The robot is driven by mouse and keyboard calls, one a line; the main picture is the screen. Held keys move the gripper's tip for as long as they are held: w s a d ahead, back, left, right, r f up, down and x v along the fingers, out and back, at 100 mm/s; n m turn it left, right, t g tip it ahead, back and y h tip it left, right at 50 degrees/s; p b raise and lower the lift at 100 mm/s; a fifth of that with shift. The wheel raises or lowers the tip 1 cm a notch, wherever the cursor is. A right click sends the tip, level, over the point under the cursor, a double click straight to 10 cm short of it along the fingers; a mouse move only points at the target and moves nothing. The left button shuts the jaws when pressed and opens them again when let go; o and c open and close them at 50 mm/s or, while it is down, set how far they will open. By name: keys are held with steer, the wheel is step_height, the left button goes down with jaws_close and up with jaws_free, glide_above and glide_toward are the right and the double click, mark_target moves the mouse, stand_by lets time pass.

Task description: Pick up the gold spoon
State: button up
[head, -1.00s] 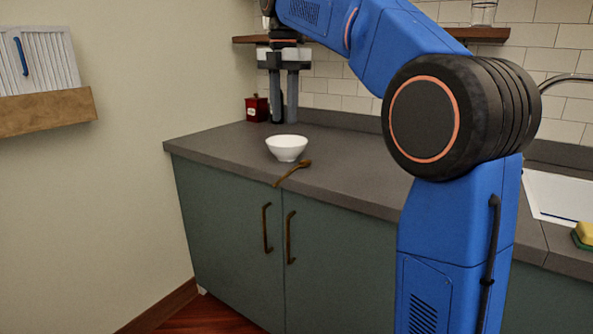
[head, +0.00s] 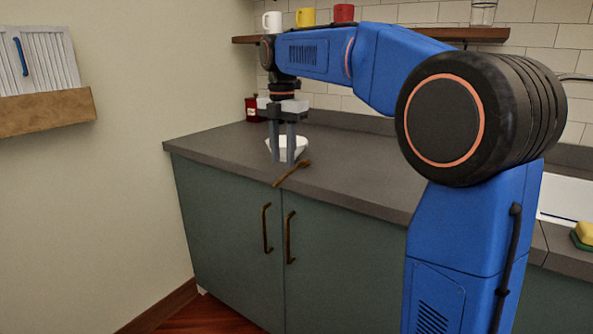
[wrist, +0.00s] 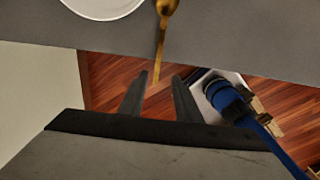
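The gold spoon (head: 292,173) lies on the grey counter near its front edge, just in front of the white bowl (head: 298,146). In the wrist view the spoon (wrist: 162,38) has its bowl end at the top, and its handle points down past the counter edge toward the fingers. My gripper (head: 283,161) points down in front of the white bowl, partly hiding it, with its tips close to the spoon in the picture.
The grey counter (head: 220,140) is clear to the left of the bowl. A red canister (head: 251,108) stands at the back left. Mugs, including a yellow mug (head: 305,17), stand on the shelf above. A sponge (head: 585,232) lies at the far right.

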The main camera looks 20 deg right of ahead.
mark_target(282, 178)
steer(key=shift+w+a+f, duration=0.1)
steer(key=shift+w+f, duration=0.05)
steer(key=shift+f, duration=1.2)
steer(key=shift+w+f, duration=0.15)
steer(key=shift+f, duration=1.2)
jaws_close()
